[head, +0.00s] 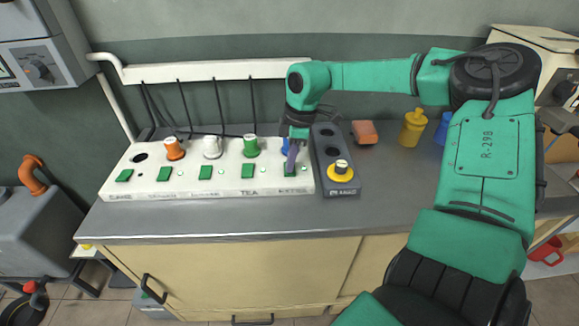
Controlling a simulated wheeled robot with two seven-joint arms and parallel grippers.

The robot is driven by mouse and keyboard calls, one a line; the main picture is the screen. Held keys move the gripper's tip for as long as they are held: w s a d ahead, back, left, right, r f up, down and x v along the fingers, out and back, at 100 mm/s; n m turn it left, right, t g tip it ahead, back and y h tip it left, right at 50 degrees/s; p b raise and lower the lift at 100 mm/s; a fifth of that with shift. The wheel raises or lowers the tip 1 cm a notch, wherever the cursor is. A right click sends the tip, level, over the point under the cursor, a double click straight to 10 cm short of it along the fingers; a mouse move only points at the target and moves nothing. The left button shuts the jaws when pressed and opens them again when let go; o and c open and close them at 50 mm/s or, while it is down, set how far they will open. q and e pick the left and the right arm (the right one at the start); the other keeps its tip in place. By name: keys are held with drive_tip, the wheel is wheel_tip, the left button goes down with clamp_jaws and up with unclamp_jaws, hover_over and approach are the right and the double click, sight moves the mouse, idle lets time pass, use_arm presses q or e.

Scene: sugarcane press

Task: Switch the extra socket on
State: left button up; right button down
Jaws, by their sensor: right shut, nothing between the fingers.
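A white socket panel (130,193) lies on the counter with a row of green switches along its front. The rightmost green switch (303,172) is partly covered by my right gripper (291,166). That gripper points down, shut and empty, with its tips at or just above this switch; I cannot tell whether they touch. The leftmost switch (124,176) sits in front of an empty socket hole (139,158). Switch positions are unclear. My left gripper is out of view.
Orange (174,148), white (212,147), green (250,146) and partly hidden blue (284,146) plugs stand in the panel. A dark grey block (326,160) with a yellow-ringed knob (340,171) is close right. An orange-red block (364,132) and yellow bottle (412,128) stand behind.

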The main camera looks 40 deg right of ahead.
wheel_tip(320, 180, up, 7)
drive_tip(key=p, duration=0.3)
drive_tip(key=shift+f+p, duration=0.2)
drive_tip(key=shift+p, duration=0.1)
